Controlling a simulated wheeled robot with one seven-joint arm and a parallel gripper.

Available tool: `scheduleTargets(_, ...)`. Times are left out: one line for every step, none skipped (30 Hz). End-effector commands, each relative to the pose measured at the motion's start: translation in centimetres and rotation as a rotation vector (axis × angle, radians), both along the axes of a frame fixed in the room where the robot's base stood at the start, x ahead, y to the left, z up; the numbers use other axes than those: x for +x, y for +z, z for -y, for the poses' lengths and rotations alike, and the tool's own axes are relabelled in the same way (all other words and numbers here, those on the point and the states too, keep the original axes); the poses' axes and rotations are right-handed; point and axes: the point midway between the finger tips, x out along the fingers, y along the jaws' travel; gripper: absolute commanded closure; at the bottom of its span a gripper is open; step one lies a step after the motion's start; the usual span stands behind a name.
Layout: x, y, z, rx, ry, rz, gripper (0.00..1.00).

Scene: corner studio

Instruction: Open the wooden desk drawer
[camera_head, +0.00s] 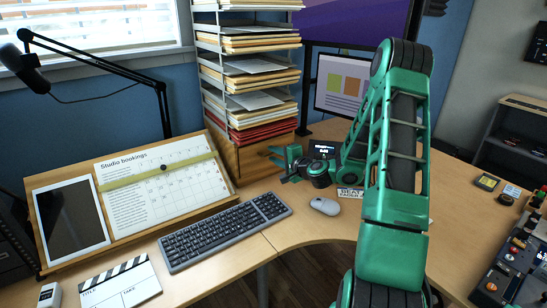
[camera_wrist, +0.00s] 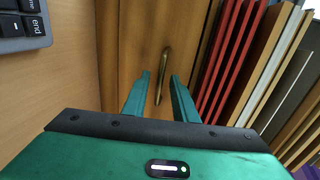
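The wooden desk drawer (camera_head: 262,158) is in the wooden unit under the tall paper rack; its front also shows in the wrist view (camera_wrist: 190,35). A slim brass handle (camera_wrist: 165,58) sits on that front. My gripper (camera_head: 271,154) is at the drawer front, and its two green fingers (camera_wrist: 160,76) are open. In the wrist view the handle lies in the gap between the fingers, with a finger on each side. I cannot tell whether they touch it. The drawer looks shut. In the head view the handle cannot be made out.
The rack (camera_head: 250,70) of papers and red folders (camera_wrist: 230,60) stands directly above the drawer. A keyboard (camera_head: 225,230), a mouse (camera_head: 325,206) and a booking board (camera_head: 160,190) lie nearby. A monitor (camera_head: 340,85) stands behind. Bare desk (camera_head: 285,225) lies in front.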

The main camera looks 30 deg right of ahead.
Motion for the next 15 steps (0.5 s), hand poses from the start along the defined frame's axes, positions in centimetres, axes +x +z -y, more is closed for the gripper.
scheduleTargets(0.07,-0.01,-0.03,0.000,0.000,0.000,0.74)
scheduleTargets(0.08,-0.02,-0.03,0.000,0.000,0.000,0.74)
scheduleTargets(0.08,-0.02,-0.03,0.000,0.000,0.000,0.74)
scheduleTargets(0.08,-0.02,-0.03,0.000,0.001,0.000,0.74)
scheduleTargets(0.07,-0.01,-0.03,0.000,0.001,0.000,0.74)
scheduleTargets(0.07,-0.01,-0.03,0.000,0.001,0.000,0.74)
scheduleTargets(0.07,-0.01,-0.04,0.000,0.001,0.000,0.74)
scheduleTargets(0.07,-0.01,-0.04,0.000,0.001,0.000,0.81)
scheduleTargets(0.06,-0.01,-0.04,0.000,0.001,0.000,0.91)
scheduleTargets(0.06,-0.01,-0.04,0.000,0.001,0.000,0.98)
scheduleTargets(0.06,-0.02,-0.04,0.000,0.001,0.000,1.00)
scheduleTargets(0.06,-0.02,-0.04,0.000,0.001,0.000,1.00)
scheduleTargets(0.06,-0.02,-0.04,0.000,0.001,0.000,1.00)
scheduleTargets(0.04,-0.03,-0.04,0.000,0.001,0.000,1.00)
scheduleTargets(0.04,-0.03,-0.05,0.000,0.001,-0.001,1.00)
